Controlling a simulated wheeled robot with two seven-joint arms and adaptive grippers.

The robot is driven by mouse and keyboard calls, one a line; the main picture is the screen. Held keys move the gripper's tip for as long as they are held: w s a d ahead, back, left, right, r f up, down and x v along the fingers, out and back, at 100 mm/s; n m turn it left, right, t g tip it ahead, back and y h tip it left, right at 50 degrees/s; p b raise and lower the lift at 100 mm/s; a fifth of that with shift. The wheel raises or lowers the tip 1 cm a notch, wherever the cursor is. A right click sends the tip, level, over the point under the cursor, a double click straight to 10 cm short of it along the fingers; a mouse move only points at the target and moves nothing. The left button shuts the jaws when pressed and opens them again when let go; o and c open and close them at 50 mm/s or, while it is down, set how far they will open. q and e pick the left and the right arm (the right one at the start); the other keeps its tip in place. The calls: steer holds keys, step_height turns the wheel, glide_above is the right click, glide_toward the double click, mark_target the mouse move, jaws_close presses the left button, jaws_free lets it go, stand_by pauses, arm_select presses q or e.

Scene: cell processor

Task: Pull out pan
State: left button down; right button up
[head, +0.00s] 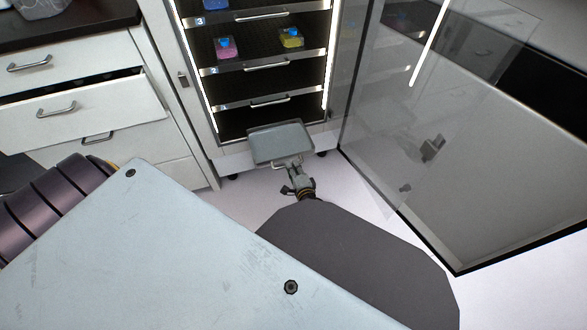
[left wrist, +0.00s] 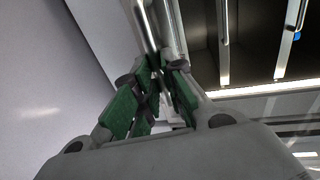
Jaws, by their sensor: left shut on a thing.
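The pan (head: 281,143) is a flat grey tray with a raised rim. In the head view it sticks out from the bottom of the lit cabinet, below the lowest shelf. A small handle (head: 287,162) is on its front edge. My left gripper (head: 295,172) is at this handle and shut on it. In the left wrist view the green-padded fingers of the left gripper (left wrist: 155,95) close around a thin metal bar, and the cabinet shelves show at the upper right. The pan's far end is close to the cabinet's base. My right gripper is not in view.
The cabinet's shelves (head: 268,67) hold pink and yellow containers. Its glass door (head: 470,150) stands open on the right. White drawers (head: 80,115) stand on the left, one pulled out. My own body covers the lower part of the head view. Pale floor (head: 345,195) is free near the gripper.

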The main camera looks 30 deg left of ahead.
arm_select(q)
steer(key=c, duration=1.8)
jaws_free()
steer(key=shift+o, duration=0.2)
steer(key=shift+w+r, duration=0.1)
steer(key=shift+r, duration=0.95)
steer(key=o, duration=0.7)
steer(key=r, duration=0.3)
steer(key=shift+w+a+r, duration=0.15)
steer(key=shift+a+r, duration=0.05)
steer(key=shift+s+d+r, duration=0.1)
steer(key=shift+s+r, duration=0.1)
steer(key=shift+r, duration=0.9)
steer(key=c, duration=0.7)
steer(key=shift+r, duration=1.15)
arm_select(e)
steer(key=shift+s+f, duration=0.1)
arm_select(q)
steer(key=shift+s, duration=0.1)
